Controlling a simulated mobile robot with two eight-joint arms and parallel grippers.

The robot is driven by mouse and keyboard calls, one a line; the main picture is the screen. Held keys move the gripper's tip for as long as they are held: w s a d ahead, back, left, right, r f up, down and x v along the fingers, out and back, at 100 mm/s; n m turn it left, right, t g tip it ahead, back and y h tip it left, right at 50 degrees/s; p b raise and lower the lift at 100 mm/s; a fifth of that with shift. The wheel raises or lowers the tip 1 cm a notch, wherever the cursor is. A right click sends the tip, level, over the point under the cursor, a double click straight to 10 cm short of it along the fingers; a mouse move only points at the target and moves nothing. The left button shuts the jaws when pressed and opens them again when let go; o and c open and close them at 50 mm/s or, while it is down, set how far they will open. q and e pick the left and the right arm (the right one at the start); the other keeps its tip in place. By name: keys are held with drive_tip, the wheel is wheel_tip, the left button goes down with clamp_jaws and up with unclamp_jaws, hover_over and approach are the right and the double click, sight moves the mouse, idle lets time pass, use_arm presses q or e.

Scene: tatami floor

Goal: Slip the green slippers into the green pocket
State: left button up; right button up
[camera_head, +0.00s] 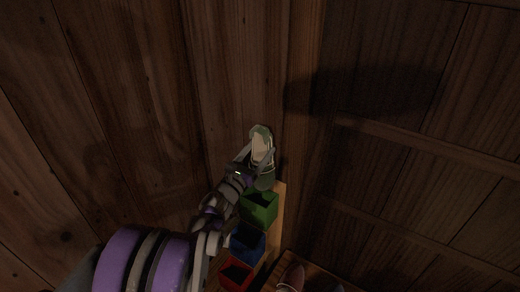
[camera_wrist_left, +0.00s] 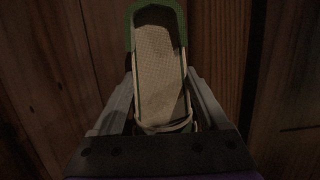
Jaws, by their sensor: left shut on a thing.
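My left gripper (camera_head: 256,168) is shut on a green slipper (camera_head: 262,145) with a pale beige sole. It holds the slipper raised just above and beyond the green pocket (camera_head: 261,207). In the left wrist view the slipper (camera_wrist_left: 160,75) stands between the fingers of the gripper (camera_wrist_left: 165,115), its green rounded end pointing away. I cannot tell whether one or both slippers are held. The green pocket is an open box at the top of a row, and its inside is dark.
A blue pocket (camera_head: 247,243) and a red pocket (camera_head: 236,276) sit nearer me in the same row.

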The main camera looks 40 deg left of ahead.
use_arm(q)
drive_tip(key=shift+f+b, duration=2.3)
drive_tip(key=shift+f, duration=1.1)
drive_tip(key=shift+f+b, duration=1.75)
drive_tip(key=shift+f, duration=0.25)
drive_tip(key=o, duration=1.4)
drive_tip(key=p+v, duration=0.1)
drive_tip(key=v, duration=0.9)
drive_tip(key=shift+s, duration=0.35)
